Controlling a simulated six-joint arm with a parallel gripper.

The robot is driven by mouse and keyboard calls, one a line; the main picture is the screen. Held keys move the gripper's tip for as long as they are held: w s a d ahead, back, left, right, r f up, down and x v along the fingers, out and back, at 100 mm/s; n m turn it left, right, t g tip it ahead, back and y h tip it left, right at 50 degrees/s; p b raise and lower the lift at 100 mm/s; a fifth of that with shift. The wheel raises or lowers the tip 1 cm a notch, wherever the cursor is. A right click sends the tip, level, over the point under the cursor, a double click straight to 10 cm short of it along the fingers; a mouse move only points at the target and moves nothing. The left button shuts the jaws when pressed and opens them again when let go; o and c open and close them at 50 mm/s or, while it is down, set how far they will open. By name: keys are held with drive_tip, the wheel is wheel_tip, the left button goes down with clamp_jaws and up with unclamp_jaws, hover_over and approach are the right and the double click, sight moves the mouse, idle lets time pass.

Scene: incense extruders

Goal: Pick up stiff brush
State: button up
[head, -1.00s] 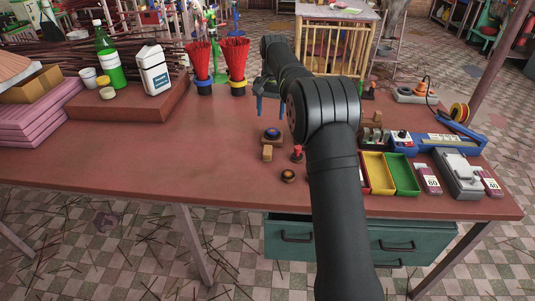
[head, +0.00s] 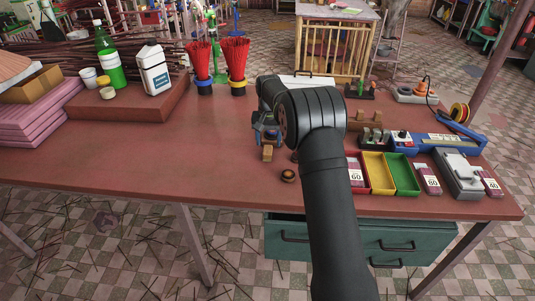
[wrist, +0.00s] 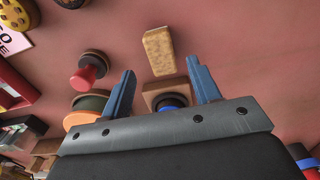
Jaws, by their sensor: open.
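A small tan block (head: 267,155) lies on the bench top; it also shows in the wrist view (wrist: 158,52), just beyond my fingertips. I cannot tell for sure whether it is the stiff brush, as no bristles show. My gripper (wrist: 160,72) is open, with its two blue fingers apart and nothing held between them. In the head view my gripper (head: 264,141) is low over the bench beside the block, partly hidden by my arm. A brown block with a blue round part (wrist: 168,101) sits between the fingers' bases, partly covered.
A red-knobbed round tool (wrist: 86,70) stands close to the left finger in the wrist view. A round brown knob (head: 288,175) sits in front. Red, yellow (head: 378,173) and green (head: 402,174) trays stand right of my arm. The bench's left middle is clear.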

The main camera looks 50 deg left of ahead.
sight(267, 149)
drive_tip(key=f, duration=0.5)
drive_tip(key=shift+s, duration=0.25)
drive_tip(key=c, duration=1.2)
drive_tip(key=shift+o, duration=0.2)
drive_tip(key=shift+r, duration=0.6)
wheel_tip(267, 149, up, 3)
drive_tip(key=shift+f, duration=0.15)
drive_tip(key=w+d+r, duration=0.5)
drive_tip(key=d+r, duration=0.2)
drive_tip(key=d, duration=0.3)
drive_tip(key=shift+w+d, duration=0.15)
drive_tip(key=shift+w, duration=0.15)
